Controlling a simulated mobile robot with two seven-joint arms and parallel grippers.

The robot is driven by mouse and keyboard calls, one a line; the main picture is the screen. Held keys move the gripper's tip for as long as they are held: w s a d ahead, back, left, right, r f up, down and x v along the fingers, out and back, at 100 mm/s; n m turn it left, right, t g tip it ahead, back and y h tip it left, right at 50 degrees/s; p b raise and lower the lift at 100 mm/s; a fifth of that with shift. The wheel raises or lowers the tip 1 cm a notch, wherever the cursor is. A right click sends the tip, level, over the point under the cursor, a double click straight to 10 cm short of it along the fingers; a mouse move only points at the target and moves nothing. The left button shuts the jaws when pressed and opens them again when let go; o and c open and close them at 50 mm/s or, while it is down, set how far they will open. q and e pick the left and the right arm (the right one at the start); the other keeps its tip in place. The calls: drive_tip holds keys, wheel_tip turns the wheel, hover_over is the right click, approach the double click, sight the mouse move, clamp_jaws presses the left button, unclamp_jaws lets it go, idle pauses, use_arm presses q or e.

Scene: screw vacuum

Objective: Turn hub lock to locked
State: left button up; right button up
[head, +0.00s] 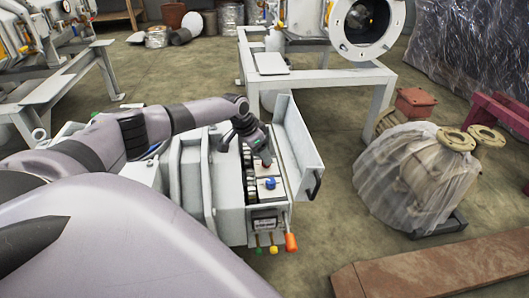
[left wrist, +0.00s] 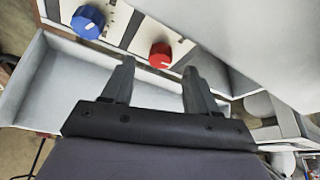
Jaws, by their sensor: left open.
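An open control box (head: 262,205) holds a red knob (head: 265,166) and a blue knob (head: 270,183) on a light panel. I cannot read which control is the hub lock. My left gripper (head: 258,152) reaches down into the box close to the red knob. In the left wrist view, the open fingers (left wrist: 158,68) stand apart, with the red knob (left wrist: 160,55) showing between and beyond their tips. The blue knob (left wrist: 88,21), with a white pointer mark, is to the upper left, outside the fingers. Contact with the red knob cannot be told. My right gripper is not in view.
The box's open door (head: 298,145) stands upright just right of the panel. Orange, yellow and green fittings (head: 291,242) stick out below the box. A plastic-wrapped machine (head: 415,178) and a rusty beam (head: 430,280) lie to the right. Floor between is clear.

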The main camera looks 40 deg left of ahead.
use_arm(q)
drive_tip(key=shift+b+x, duration=0.5)
drive_tip(key=shift+x, duration=0.75)
drive_tip(key=shift+w+f, duration=0.2)
drive_tip(key=shift+f, duration=0.15)
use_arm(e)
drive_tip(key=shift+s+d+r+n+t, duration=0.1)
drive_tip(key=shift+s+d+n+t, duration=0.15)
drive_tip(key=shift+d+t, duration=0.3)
